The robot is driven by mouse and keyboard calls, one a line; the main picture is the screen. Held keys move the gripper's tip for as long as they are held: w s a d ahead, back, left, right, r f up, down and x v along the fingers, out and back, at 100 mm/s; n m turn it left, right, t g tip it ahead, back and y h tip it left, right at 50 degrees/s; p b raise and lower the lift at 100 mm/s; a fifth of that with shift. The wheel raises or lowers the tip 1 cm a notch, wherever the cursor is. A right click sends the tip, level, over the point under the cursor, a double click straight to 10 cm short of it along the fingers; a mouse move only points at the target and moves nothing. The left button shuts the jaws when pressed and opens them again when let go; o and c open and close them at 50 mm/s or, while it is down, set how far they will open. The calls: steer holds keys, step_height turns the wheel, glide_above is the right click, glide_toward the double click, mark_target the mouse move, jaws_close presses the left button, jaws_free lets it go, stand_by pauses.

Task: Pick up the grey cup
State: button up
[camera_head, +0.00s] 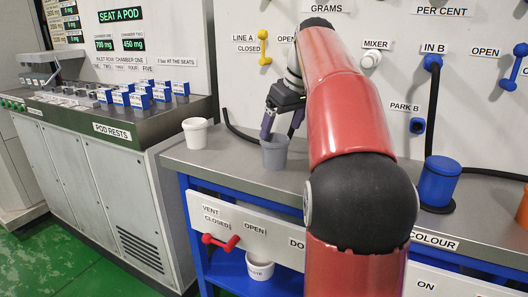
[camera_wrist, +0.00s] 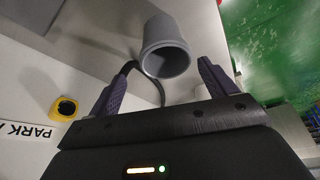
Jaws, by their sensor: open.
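The grey cup (camera_head: 274,152) stands upright on the grey metal bench top, near its front edge. In the wrist view the grey cup (camera_wrist: 166,50) lies ahead of the gap between the two purple fingers of my gripper (camera_wrist: 160,78). I see no finger touching it. My red arm hides the bench to the right of the cup.
A white cup (camera_head: 195,134) stands to the left on the bench top (camera_head: 222,160). A black hose (camera_head: 233,127) runs behind the grey cup. A blue drum (camera_head: 438,182) stands to the right, beyond my arm. A white bucket (camera_head: 260,266) sits below the bench.

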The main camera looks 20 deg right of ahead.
mark_target(273, 146)
steer(key=x, duration=0.2)
steer(key=b+x, duration=0.1)
steer(key=x, duration=0.4)
steer(key=shift+s+a, duration=0.15)
steer(key=shift+a, duration=0.2)
steer(key=shift+c, duration=0.4)
steer(key=c, duration=1)
